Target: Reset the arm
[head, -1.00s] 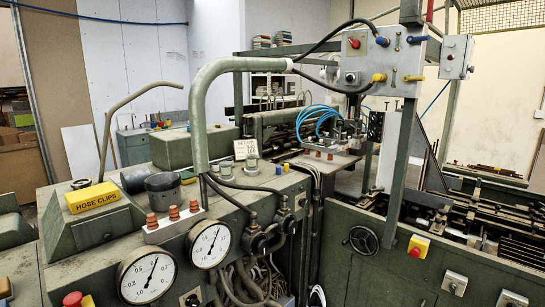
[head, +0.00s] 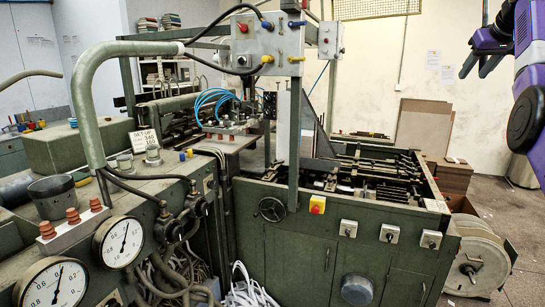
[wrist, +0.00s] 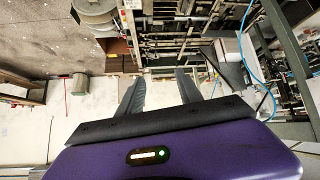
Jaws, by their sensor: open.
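My gripper (head: 484,62) shows at the upper right of the head view, raised high in front of the pale wall. Part of my purple arm is beside it at the right edge. In the wrist view my gripper (wrist: 160,92) has its two dark fingers apart, with nothing between them. It hangs in free air and touches nothing that I can see.
The green machine (head: 300,252) fills the middle, with a control box (head: 267,42) on a post. Two gauges (head: 118,242) and a bent green pipe (head: 85,85) stand at the left. A reel (head: 470,257) stands on the right.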

